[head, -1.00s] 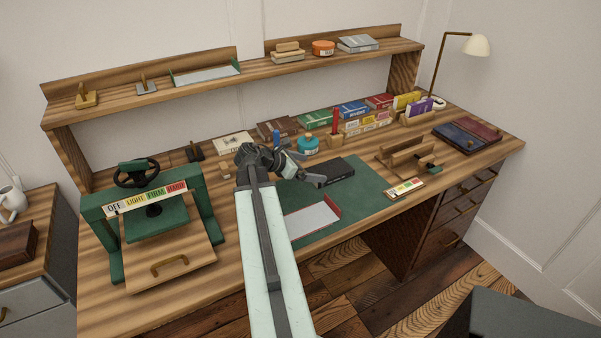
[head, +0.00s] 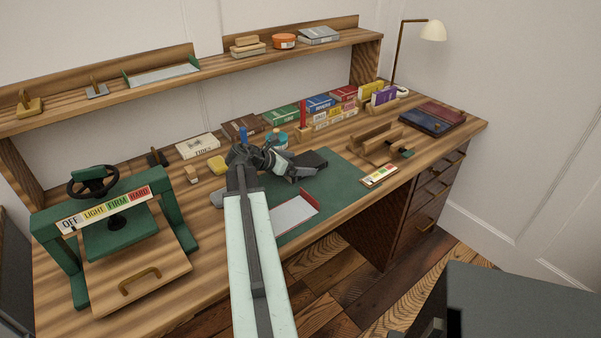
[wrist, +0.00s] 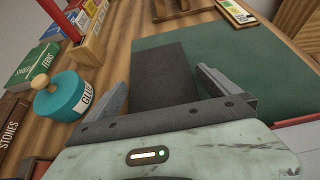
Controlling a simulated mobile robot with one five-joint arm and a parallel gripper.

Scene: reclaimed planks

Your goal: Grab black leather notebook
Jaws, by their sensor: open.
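The black leather notebook (head: 312,158) lies on the green mat (head: 343,181) in the head view, partly hidden behind my gripper (head: 306,171). In the wrist view the notebook (wrist: 162,75) lies between the two fingers of my gripper (wrist: 160,85), with its far end extending past the fingertips. The fingers are open, one on each side of it, with a gap on the right side. I cannot tell whether the left finger touches it. The near end of the notebook is hidden by my gripper's body.
A teal glue jar (wrist: 62,97) stands close to the left finger, beside books (wrist: 38,65) and a holder with a red stick (wrist: 84,45). A red-edged white tray (head: 294,212) lies in front on the mat. A wooden stand (head: 380,146) is to the right.

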